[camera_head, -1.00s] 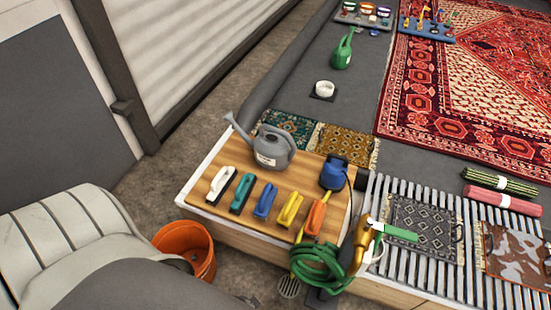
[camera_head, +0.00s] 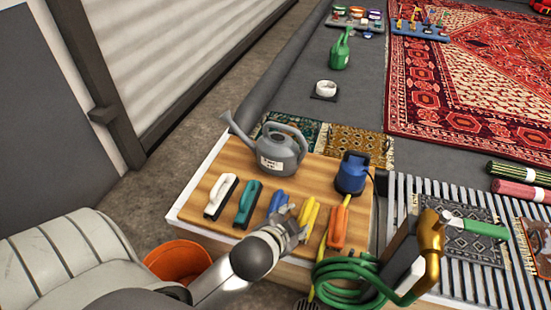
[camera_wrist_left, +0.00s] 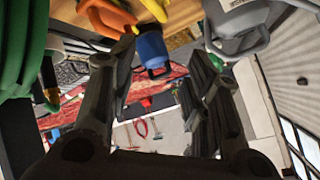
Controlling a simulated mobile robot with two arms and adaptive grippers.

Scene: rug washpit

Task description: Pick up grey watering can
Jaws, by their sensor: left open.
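The grey watering can (camera_head: 277,155) stands upright at the back left of the wooden board (camera_head: 318,172), with its spout to the left and a pale label on its side. It also shows in the left wrist view (camera_wrist_left: 240,32) at the upper right, upside down and cut off by the frame edge. My left gripper (camera_head: 295,218) is over the front of the board by the blue and yellow brushes, on the near side of the can and apart from it. In the left wrist view its fingers (camera_wrist_left: 165,85) are spread with nothing between them. My right gripper is not in view.
White (camera_head: 221,195), teal (camera_head: 247,203), blue (camera_head: 277,203), yellow (camera_head: 309,219) and orange (camera_head: 338,227) brushes line the board. A blue container (camera_head: 352,174) stands right of the can. A green hose (camera_head: 345,278), brass nozzle (camera_head: 430,245) and orange bucket (camera_head: 177,262) are nearby.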

